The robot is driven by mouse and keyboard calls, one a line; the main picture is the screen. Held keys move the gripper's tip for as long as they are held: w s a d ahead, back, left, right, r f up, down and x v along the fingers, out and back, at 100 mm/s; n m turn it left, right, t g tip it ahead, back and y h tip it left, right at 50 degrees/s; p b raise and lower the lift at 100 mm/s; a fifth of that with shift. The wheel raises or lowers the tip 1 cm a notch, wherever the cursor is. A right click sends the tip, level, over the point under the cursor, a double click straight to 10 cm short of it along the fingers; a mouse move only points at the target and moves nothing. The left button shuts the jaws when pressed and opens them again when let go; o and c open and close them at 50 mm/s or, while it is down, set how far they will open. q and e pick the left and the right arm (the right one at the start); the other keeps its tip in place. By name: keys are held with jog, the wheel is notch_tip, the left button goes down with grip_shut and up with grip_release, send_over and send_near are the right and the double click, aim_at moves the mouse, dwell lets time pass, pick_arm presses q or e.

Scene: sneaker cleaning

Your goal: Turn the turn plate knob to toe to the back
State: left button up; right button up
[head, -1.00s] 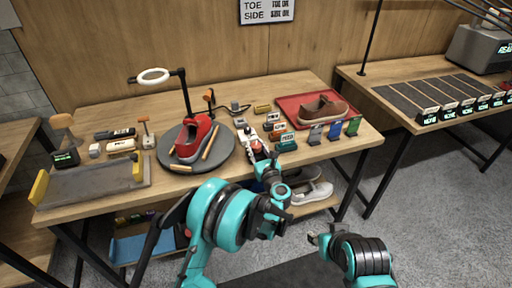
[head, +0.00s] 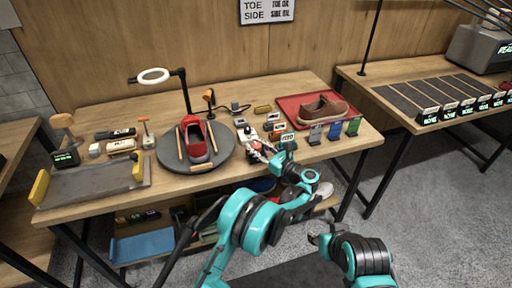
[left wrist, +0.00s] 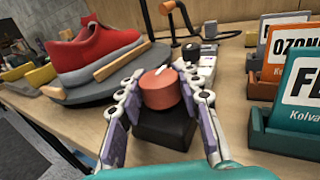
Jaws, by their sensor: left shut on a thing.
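In the left wrist view the sneaker (left wrist: 95,48) is at upper left. The turn plate knob (left wrist: 160,90) is a red cylinder with a white mark on a black base. My left gripper (left wrist: 165,88) is shut on it, one finger on each side; it also shows in the head view (head: 258,149). My right gripper (head: 317,240) is off the table's front; its opening is unclear.
Card holders (left wrist: 292,105) stand close right of my left gripper. A red tray (head: 291,105) with a brown shoe is at the back right. A ring lamp (head: 153,76) rises behind the plate. A grey tray (head: 95,180) and tools lie at the left.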

aim_at(260, 149)
pick_arm(q)
jog(key=o, duration=1.2)
jog(key=v, duration=0.7)
jog(key=shift+s+d, duration=0.2)
jog(key=shift+d, duration=0.05)
jog(key=shift+r, duration=0.1)
